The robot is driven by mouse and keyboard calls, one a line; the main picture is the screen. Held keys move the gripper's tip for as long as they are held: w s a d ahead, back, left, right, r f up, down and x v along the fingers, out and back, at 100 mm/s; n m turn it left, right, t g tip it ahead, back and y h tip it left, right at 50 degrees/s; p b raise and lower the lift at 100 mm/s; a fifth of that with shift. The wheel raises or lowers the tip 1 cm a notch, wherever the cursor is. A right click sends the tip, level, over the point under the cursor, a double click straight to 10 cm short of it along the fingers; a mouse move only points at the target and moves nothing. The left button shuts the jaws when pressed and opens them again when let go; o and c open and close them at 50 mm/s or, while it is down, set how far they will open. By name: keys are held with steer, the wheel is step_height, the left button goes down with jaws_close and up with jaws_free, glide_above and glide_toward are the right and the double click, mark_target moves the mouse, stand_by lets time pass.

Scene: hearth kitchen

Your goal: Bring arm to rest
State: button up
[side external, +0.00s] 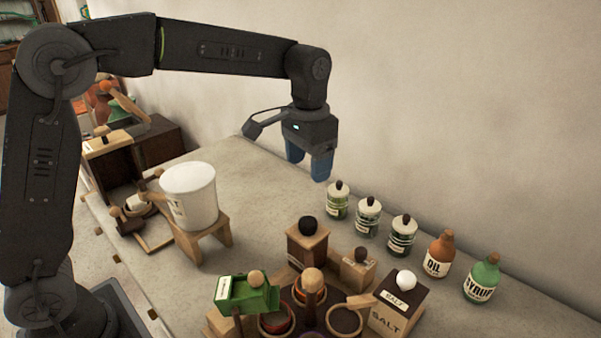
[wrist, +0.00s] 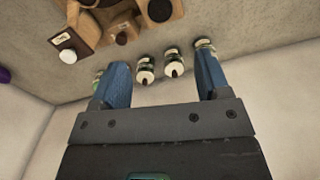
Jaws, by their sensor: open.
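My gripper (side external: 308,168) hangs from my arm above the far part of the counter, with its blue fingers pointing down. In the side view it is up and to the left of the row of jars and bottles. In the wrist view my gripper (wrist: 162,82) shows its two blue fingers wide apart with nothing held between them. Two white-lidded jars show beyond the fingers in that view, one of them a jar (wrist: 145,70) near the middle. My gripper looks apart from everything on the counter (side external: 262,235).
Three white-lidded jars, one here (side external: 368,215), stand with an oil bottle (side external: 439,255) and a syrup bottle (side external: 482,280) along the wall. A white bucket (side external: 190,198) sits on a wooden stand. A salt box (side external: 398,305) and other wooden containers crowd the front. The counter's middle is clear.

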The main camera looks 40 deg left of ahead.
steer(key=s+a+n+t, duration=0.1)
steer(key=s+a+t, duration=0.1)
steer(key=s, duration=1)
steer(key=s+a+n+t, duration=0.1)
steer(key=s+a+t, duration=0.2)
steer(key=s, duration=0.8)
steer(key=shift+s+a+r+t, duration=0.25)
steer(key=shift+s+a+t, duration=0.1)
steer(key=shift+a, duration=0.65)
steer(key=shift+o, duration=0.4)
